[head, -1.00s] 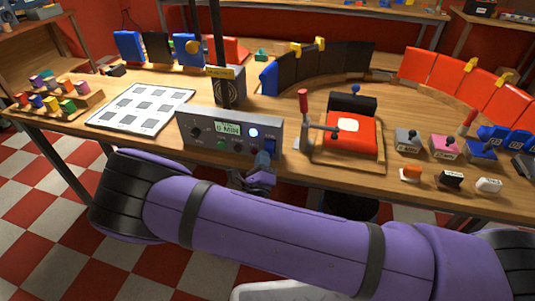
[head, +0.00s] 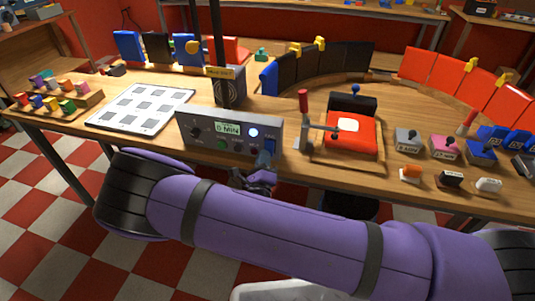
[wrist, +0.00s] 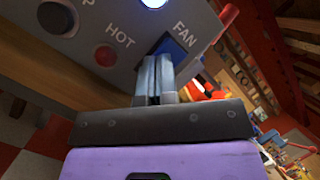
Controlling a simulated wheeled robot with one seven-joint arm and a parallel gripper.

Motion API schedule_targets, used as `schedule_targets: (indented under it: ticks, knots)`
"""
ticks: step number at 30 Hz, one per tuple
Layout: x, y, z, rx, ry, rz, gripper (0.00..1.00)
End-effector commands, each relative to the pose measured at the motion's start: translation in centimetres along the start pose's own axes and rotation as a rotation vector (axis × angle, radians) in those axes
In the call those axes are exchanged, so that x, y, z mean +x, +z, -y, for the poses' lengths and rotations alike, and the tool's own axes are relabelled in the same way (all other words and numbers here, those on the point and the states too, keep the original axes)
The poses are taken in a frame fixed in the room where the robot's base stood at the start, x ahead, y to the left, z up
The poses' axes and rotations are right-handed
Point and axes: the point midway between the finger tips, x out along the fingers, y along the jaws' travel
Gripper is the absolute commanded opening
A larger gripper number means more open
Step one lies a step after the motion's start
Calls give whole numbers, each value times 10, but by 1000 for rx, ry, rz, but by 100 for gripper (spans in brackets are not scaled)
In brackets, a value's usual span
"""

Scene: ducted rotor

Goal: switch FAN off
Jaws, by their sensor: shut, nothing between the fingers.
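The grey control box (head: 228,150) stands on the bench's front edge, with a small display, a knob and buttons. Its blue FAN switch (head: 271,145) is at the right end of the front panel; in the wrist view the blue switch (wrist: 173,46) sits beside the printed word FAN. My gripper (head: 264,157) is shut and empty, right at the panel in front of the switch. In the wrist view its closed fingertips (wrist: 155,62) overlap the switch's lower part and hide it. I cannot tell whether they touch, or which way the rocker is tipped. A round light (head: 253,133) above glows bluish white.
A red HOT button (wrist: 105,56) and a dark knob (wrist: 57,18) are left of the switch. A black ducted fan unit (head: 229,88) stands behind the box. A red press with a lever (head: 349,135) stands close on the right.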

Motion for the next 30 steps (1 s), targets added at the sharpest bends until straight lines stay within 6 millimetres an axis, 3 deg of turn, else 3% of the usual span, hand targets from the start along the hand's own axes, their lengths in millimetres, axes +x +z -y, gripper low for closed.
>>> schedule_targets:
  ticks: [30]
  knots:
    - [6,-4,-4,0,-1,0,0]
